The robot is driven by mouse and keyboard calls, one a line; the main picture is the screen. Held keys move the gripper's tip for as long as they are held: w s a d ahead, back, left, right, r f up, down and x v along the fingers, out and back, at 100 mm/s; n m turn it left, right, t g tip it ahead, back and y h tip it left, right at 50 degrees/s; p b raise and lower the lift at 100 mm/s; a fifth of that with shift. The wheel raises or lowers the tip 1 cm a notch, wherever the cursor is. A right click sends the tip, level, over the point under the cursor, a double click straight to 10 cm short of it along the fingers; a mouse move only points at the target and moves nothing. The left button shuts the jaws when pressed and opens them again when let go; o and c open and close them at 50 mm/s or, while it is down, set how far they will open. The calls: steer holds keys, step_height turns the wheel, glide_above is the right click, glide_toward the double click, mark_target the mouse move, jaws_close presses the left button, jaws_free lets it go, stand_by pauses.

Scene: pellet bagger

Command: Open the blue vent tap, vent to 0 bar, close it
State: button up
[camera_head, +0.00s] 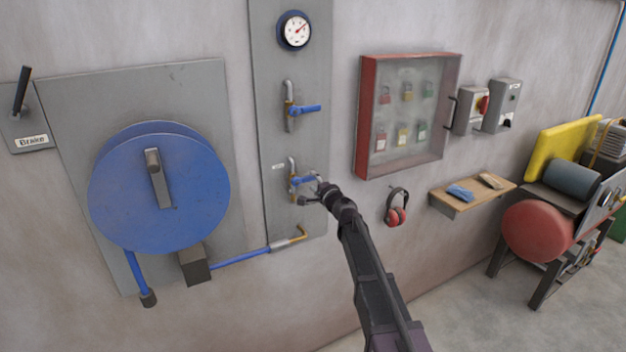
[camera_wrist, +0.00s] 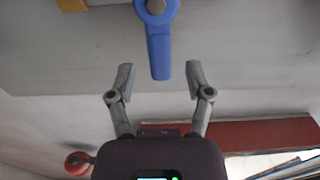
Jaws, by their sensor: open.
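Two blue-handled taps are on the grey wall panel (camera_head: 262,110). The upper tap (camera_head: 306,109) has its lever pointing right. The lower tap (camera_head: 302,181) also has its lever pointing right, beside a small label too small to read. My gripper (camera_head: 312,190) is at this lower tap, partly covering it. In the wrist view, the blue lever (camera_wrist: 160,50) points towards my open gripper (camera_wrist: 159,78), with its end centred between the fingertips and gaps on both sides. The round pressure gauge (camera_head: 294,30) is at the panel's top; its exact reading is unclear.
A large blue wheel (camera_head: 150,215) and a brake lever (camera_head: 22,92) are on the left. A red-framed lock cabinet (camera_head: 367,120), ear defenders (camera_head: 397,207) and a small wooden shelf (camera_head: 450,200) are right of the panel. A machine with a red drum (camera_head: 538,232) stands far right.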

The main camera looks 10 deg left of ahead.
mark_target(311, 179)
steer(key=shift+x, duration=1.55)
